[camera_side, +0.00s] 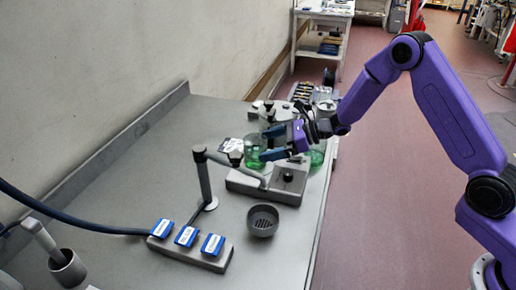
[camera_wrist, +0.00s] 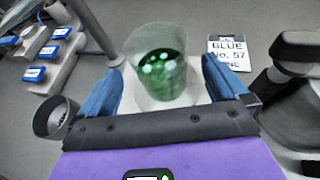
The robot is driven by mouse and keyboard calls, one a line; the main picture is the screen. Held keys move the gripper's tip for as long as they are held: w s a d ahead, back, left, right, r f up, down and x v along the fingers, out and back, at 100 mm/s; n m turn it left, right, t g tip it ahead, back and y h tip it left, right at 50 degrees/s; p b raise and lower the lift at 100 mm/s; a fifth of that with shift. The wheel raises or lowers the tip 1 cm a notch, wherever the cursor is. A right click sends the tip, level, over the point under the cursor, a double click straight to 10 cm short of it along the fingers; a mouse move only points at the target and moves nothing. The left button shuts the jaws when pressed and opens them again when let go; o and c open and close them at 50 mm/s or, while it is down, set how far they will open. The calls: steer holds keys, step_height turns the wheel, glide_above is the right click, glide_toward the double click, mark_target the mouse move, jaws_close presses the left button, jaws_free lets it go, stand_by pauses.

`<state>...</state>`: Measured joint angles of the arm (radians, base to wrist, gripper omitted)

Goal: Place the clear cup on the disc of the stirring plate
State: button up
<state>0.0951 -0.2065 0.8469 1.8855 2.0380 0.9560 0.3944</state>
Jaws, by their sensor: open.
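The clear cup (camera_wrist: 158,68) holds green liquid and stands upright between the open fingers of my gripper (camera_wrist: 160,92) in the wrist view. A pale surface (camera_wrist: 182,100) shows around its base; its full outline is hidden by the cup and gripper. In the side view, my gripper (camera_side: 278,145) is low over the bench, with green glass (camera_side: 254,153) at its fingers. I cannot tell whether the fingers touch the cup. A grey box-shaped unit (camera_side: 265,187) with a black knob stands just in front; I cannot tell whether it is the stirring plate.
More green glass (camera_side: 317,156) shows behind my gripper. A grey post (camera_side: 204,180) with a side arm stands close by. A perforated grey cup (camera_side: 263,222) and a rack (camera_side: 190,250) with blue blocks are nearer. A printed card (camera_wrist: 230,52) lies beyond.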

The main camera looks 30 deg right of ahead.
steer(key=v, duration=0.7)
steer(key=s+a+r+n+g+h, duration=0.1)
steer(key=s+a+r+n+g, duration=0.1)
steer(key=s+n+g, duration=0.35)
steer(key=s+a+r+n+g+h, duration=0.1)
steer(key=s+a+n+g, duration=0.1)
steer(key=s+n, duration=0.65)
steer(key=s+a+r+n+g+h, duration=0.1)
steer(key=s+a+r+n+g, duration=0.2)
steer(key=s, duration=0.8)
steer(key=s+d+n+t+h, duration=0.3)
steer(key=s+d+n+h, duration=0.5)
steer(key=s+d+n, duration=0.6)
steer(key=n, duration=0.6)
steer(key=shift+s+d+r, duration=0.25)
steer(key=shift+s+d, duration=0.05)
steer(key=shift+t, duration=0.25)
